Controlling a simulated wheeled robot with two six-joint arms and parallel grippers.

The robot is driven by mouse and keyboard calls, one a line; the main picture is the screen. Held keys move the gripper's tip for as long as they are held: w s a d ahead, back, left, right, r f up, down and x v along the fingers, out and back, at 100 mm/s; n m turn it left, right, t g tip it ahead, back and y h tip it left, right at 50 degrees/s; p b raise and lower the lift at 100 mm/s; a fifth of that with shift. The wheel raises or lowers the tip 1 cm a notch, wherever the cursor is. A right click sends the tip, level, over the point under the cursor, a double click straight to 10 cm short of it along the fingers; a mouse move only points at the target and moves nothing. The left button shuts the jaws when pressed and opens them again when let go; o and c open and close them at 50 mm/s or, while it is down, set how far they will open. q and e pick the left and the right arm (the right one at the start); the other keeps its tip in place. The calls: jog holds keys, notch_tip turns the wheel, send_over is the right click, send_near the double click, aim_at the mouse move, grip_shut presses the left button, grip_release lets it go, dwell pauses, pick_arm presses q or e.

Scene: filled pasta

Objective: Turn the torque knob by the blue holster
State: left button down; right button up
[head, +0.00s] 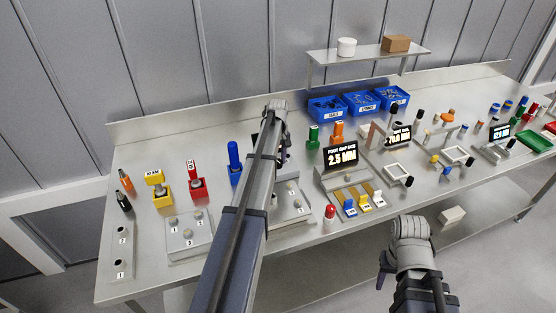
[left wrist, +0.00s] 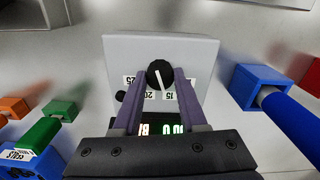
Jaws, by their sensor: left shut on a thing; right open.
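The torque knob (left wrist: 159,74) is round and black with a white pointer line, on the sloping face of a grey box (left wrist: 196,52). My left gripper (left wrist: 160,70) has its two purple fingers on either side of the knob, shut on it. In the head view my left gripper (head: 284,147) is at the back of the table, and my own arm hides the knob. The blue holster (left wrist: 247,88) holds a blue tool (left wrist: 296,122) to the right of the box. In the head view the holster (head: 236,179) is left of my arm. My right gripper (head: 385,272) is open and empty in front of the table.
Number labels and a lit green display (left wrist: 160,129) show on the box. A green holster (left wrist: 62,108) is to its left. Red (head: 196,186) and yellow (head: 163,198) holsters stand further left in the head view. Blue bins (head: 326,110) and a display (head: 341,157) are to the right.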

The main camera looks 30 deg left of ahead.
aim_at(278, 161)
pick_arm(q)
jog(key=shift+n, duration=0.4)
jog(key=shift+c, duration=2.2)
grip_release()
jog(key=shift+r, duration=0.2)
notch_tip(278, 161, up, 8)
jog(key=p, duration=0.8)
jog(key=shift+f, duration=0.3)
